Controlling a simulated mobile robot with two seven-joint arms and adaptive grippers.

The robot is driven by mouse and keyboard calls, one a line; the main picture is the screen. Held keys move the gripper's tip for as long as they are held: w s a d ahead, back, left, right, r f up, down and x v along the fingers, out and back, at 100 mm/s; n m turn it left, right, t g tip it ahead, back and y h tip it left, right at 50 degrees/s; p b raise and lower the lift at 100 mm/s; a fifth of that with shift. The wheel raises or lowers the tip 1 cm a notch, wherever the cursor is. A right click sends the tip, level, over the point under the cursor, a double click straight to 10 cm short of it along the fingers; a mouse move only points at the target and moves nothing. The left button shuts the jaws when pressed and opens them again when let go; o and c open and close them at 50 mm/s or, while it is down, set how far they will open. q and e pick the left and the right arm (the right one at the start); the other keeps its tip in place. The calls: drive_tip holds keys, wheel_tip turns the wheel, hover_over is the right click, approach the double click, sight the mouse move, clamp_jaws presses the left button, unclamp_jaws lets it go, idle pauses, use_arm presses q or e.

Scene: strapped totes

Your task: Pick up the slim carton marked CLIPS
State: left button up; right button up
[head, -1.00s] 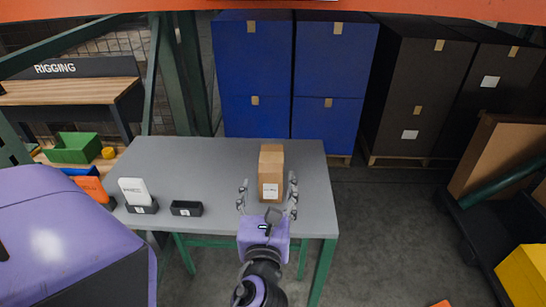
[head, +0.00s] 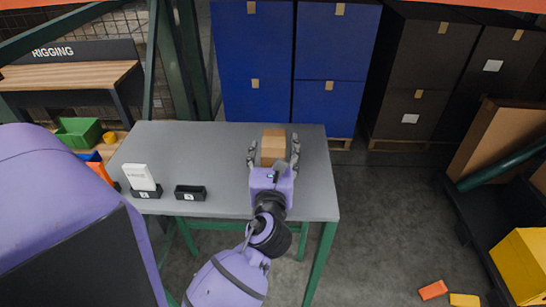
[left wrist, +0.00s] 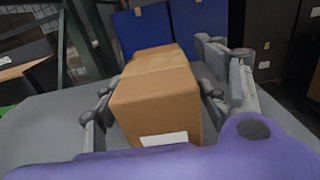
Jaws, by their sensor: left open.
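A slim brown carton (head: 273,146) stands on the grey table near its right side. It has a white label low on its near face, which shows partly in the left wrist view; I cannot read its marking. My left gripper (head: 274,152) is open, with one finger on each side of the carton. In the left wrist view the carton (left wrist: 155,95) fills the space between the fingers (left wrist: 165,100). The right finger looks close to the carton's side; I cannot tell whether either finger touches it. My right gripper is not in view.
The grey table (head: 225,150) also holds a white packet (head: 139,177) in a black holder and an empty-looking black holder (head: 190,192). Blue boxes (head: 252,45) stand behind it. A dark cart (head: 470,205) with a yellow box (head: 523,262) is at right.

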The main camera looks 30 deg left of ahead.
use_arm(q)
drive_tip(key=c, duration=1.3)
drive_tip(key=shift+c, duration=1.1)
drive_tip(key=shift+r, duration=0.1)
